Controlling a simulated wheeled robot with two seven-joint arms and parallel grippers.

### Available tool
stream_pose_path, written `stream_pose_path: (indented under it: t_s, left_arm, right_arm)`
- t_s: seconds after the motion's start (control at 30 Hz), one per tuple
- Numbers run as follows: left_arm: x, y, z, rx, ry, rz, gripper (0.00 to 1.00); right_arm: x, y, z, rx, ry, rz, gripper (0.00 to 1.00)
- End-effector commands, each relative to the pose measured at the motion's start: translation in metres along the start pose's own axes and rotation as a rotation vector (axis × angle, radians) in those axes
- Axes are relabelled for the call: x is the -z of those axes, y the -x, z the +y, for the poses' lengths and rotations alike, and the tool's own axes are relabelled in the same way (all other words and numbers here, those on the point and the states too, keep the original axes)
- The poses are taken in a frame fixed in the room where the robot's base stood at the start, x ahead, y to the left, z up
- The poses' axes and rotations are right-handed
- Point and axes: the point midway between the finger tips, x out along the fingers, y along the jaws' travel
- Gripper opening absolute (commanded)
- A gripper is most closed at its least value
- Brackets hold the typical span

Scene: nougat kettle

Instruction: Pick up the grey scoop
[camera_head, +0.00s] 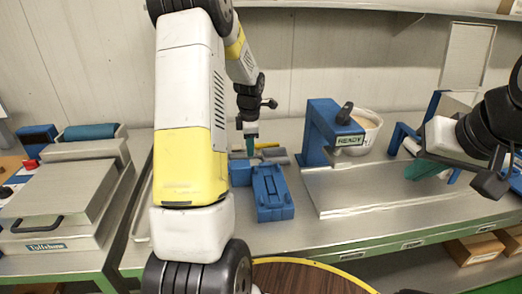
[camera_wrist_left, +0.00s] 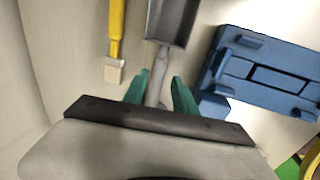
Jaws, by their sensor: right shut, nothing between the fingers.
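The grey scoop (camera_head: 277,155) lies on the metal table near the back wall, beside the blue fixture. The left wrist view shows its trough (camera_wrist_left: 173,20) at the top and its handle (camera_wrist_left: 157,80) running down between my fingers. My left gripper (camera_head: 250,148) is low over the table at the scoop. Its green fingers (camera_wrist_left: 160,92) stand apart on either side of the handle, with gaps visible; the lower handle end is hidden by the gripper body. My right gripper (camera_head: 426,170) is shut and empty over the table at the right.
A yellow-handled brush (camera_wrist_left: 115,35) lies left of the scoop. A blue fixture (camera_head: 271,192) lies close on its right in the wrist view. A blue stand marked READY (camera_head: 322,125) and a white kettle (camera_head: 363,130) stand further right. A grey lidded machine (camera_head: 60,203) is at left.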

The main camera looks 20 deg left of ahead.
Motion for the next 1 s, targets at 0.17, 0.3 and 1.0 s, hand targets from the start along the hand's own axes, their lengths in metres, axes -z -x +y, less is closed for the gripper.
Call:
stream_pose_path:
  t_s: [0.17, 0.3, 1.0]
  left_arm:
    - [0.004, -0.023, 0.001, 0.004, 0.001, 0.0, 0.33]
    - [0.007, -0.044, 0.002, 0.003, -0.001, 0.0, 0.33]
    - [0.006, -0.057, 0.003, -0.001, -0.002, -0.001, 0.0]
  right_arm:
    - [0.0, 0.0, 0.0, 0.0, 0.0, 0.0, 0.0]
    - [0.0, 0.0, 0.0, 0.0, 0.0, 0.0, 0.0]
    - [0.0, 0.0, 0.0, 0.0, 0.0, 0.0, 0.0]
